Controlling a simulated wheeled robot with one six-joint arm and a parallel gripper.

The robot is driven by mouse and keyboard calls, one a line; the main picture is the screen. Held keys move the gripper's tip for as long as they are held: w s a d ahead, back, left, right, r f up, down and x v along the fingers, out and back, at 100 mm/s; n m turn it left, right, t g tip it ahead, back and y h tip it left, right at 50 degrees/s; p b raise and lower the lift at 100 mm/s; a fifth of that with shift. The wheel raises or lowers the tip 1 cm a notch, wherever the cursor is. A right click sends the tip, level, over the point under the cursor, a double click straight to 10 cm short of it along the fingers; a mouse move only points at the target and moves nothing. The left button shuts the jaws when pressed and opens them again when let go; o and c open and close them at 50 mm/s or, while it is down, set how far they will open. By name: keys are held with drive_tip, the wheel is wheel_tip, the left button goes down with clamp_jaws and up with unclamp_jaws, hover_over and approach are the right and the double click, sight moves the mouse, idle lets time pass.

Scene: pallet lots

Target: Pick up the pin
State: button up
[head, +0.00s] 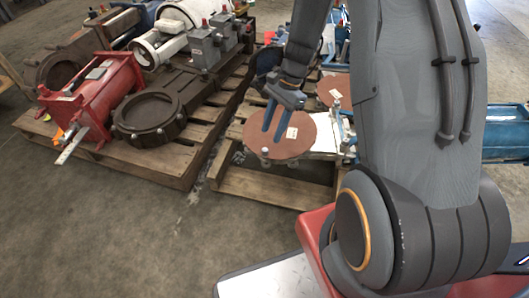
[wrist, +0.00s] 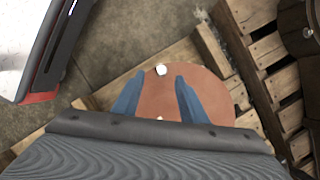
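The likely pin is a small piece with a white round head (head: 264,151) near the front edge of a brown-red disc (head: 310,146). In the wrist view the white head (wrist: 161,69) shows near the disc's far rim, between and just beyond the fingertips. Only its top is clear; its shaft cannot be made out. My gripper (head: 272,136) points down over the disc with its blue fingers apart and nothing between them. The wrist view also shows the open fingers (wrist: 158,79), apart from the white head.
The disc lies over a wooden pallet (head: 270,188). A second brown disc (head: 334,90) lies behind. Left, another pallet (head: 170,160) carries a red machine frame (head: 98,98) and a dark ring-shaped casting (head: 149,117). Floor in front is clear.

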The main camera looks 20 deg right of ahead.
sight(265, 149)
drive_tip(key=shift+w+b+x, duration=0.15)
drive_tip(key=shift+b+x, duration=1)
drive_tip(key=shift+x, duration=0.75)
drive_tip(key=shift+w+b+x, duration=0.2)
drive_tip(key=shift+b+x, duration=0.95)
drive_tip(key=shift+x, duration=0.7)
drive_tip(key=shift+d+f, duration=0.1)
drive_tip(key=shift+d, duration=0.1)
clamp_jaws()
